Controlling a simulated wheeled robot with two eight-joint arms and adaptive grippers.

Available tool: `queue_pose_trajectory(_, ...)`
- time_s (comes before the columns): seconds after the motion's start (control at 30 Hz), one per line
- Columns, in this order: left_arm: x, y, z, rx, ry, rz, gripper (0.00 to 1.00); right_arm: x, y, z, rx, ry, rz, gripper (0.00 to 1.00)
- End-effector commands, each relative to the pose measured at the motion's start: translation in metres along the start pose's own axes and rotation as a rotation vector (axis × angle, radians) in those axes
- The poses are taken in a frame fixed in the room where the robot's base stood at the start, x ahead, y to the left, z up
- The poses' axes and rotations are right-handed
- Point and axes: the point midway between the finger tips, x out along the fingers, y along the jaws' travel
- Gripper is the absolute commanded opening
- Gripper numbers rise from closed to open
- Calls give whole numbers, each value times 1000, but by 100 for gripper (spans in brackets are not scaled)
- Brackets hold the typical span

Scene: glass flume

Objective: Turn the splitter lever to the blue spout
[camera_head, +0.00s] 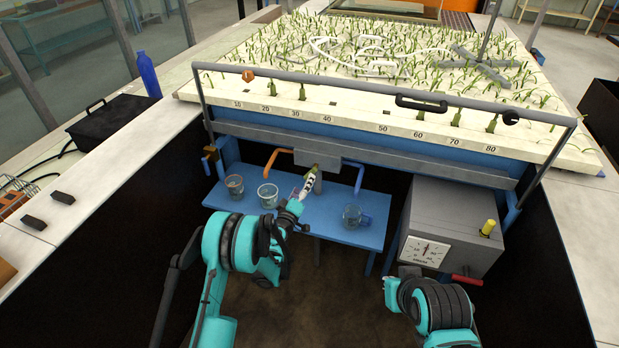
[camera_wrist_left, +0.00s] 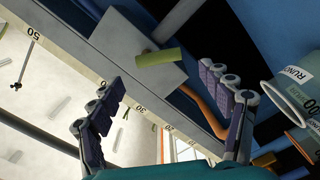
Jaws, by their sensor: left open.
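The splitter, a grey box (camera_head: 307,158), sits under the flume's front beam, with an orange spout (camera_head: 277,157) on its left and a blue spout (camera_head: 358,176) on its right. Its lever shows as a short yellow-green handle (camera_head: 314,168), partly hidden by my left gripper (camera_head: 307,184). In the left wrist view, the handle (camera_wrist_left: 158,57) sticks out from the grey box (camera_wrist_left: 125,50) between the open fingers of my left gripper (camera_wrist_left: 161,76), without visible contact. The orange spout (camera_wrist_left: 205,111) also shows there. My right arm is low at the right; its fingers cannot be made out.
A blue bench (camera_head: 335,232) below holds glass beakers (camera_head: 267,195) at the left and another (camera_head: 351,215) at the right. A grey box with a dial (camera_head: 424,252) and a red handle stands at the right. A grey rail (camera_head: 330,86) crosses above.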

Motion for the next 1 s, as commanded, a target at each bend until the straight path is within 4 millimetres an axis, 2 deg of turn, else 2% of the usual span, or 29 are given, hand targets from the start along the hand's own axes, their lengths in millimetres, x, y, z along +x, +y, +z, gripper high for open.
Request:
queue_pose_trajectory(0.2,36,-1,2,0,-2,1,78,10,0,7,0,0,0,0)
queue_pose_trajectory(0.4,62,0,1,0,-2,1,78,16,0,12,0,0,0,0)
queue_pose_trajectory(0.53,70,1,0,0,-2,1,78,18,0,13,0,0,0,0)
queue_pose_trajectory(0.77,70,1,0,1,-2,1,78,17,0,12,0,0,0,0)
queue_pose_trajectory(0.87,70,1,0,1,-2,1,57,17,0,12,0,0,0,0)
queue_pose_trajectory(0.97,70,1,0,1,-2,1,31,17,0,12,0,0,0,0)
queue_pose_trajectory(1.0,70,1,0,1,-2,1,28,17,0,12,0,0,0,0)
